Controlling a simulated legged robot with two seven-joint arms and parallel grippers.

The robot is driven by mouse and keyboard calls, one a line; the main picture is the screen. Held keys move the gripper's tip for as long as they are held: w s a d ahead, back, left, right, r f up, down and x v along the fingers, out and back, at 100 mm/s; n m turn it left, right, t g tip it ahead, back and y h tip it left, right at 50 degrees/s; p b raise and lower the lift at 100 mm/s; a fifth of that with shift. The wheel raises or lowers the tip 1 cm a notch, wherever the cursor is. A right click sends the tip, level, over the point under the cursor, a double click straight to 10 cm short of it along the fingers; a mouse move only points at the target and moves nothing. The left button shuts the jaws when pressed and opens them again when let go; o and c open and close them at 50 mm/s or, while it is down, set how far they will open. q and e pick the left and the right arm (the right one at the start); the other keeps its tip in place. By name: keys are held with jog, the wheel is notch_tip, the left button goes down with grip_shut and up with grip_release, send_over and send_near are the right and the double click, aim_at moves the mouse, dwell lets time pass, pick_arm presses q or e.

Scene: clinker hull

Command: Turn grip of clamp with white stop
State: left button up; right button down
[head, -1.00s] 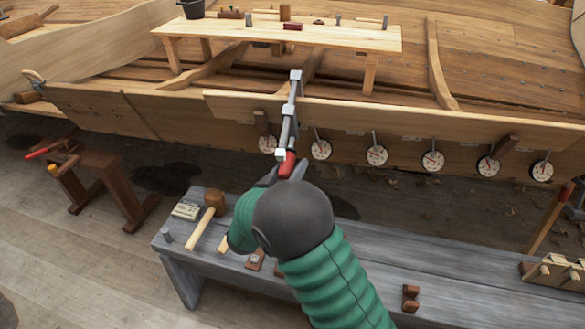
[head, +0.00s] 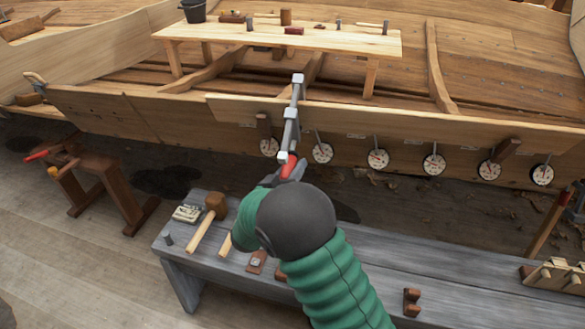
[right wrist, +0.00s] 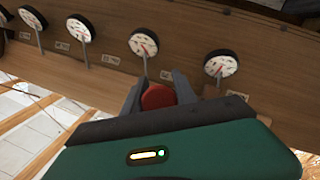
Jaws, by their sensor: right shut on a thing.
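The clamp (head: 291,125) is a grey metal bar clamp with pale blocks, set over the edge of the hull's top plank. Its red grip (head: 289,166) points down toward me. I cannot clearly tell a white stop from the pale metal parts. My right gripper (head: 286,174) is at the grip, partly hidden by my own wrist in the head view. In the right wrist view the rounded red grip (right wrist: 158,97) sits between the two grey fingers of my right gripper (right wrist: 158,90), which are shut on it. My left gripper is not in view.
Several round white dials (head: 378,159) hang along the hull plank (head: 400,118). Below is a grey bench (head: 360,243) with a mallet (head: 209,218) and small blocks. A wooden table (head: 330,42) stands inside the hull. A brown stand (head: 95,180) is at left.

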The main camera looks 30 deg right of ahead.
jog(key=shift+s+r+n+g+h+p, duration=0.15)
jog(key=shift+n+g+h+p, duration=0.25)
jog(key=shift+p, duration=1.05)
jog(key=shift+r+n+g+h+p, duration=0.25)
jog(key=shift+n+h+p, duration=0.2)
jog(key=shift+p, duration=1)
jog(key=shift+s+n+g+h+p, duration=0.1)
jog(key=shift+n+g+h+p, duration=0.35)
jog(key=shift+n+h+p, duration=0.25)
jog(key=shift+s+n+g+h+p, duration=0.1)
jog(key=shift+n+g+h+p, duration=0.25)
jog(key=shift+n+h, duration=0.2)
jog(key=c, duration=1.4)
grip_release()
jog(key=o, duration=0.4)
jog(key=shift+a, duration=0.1)
jog(key=shift+o, duration=0.2)
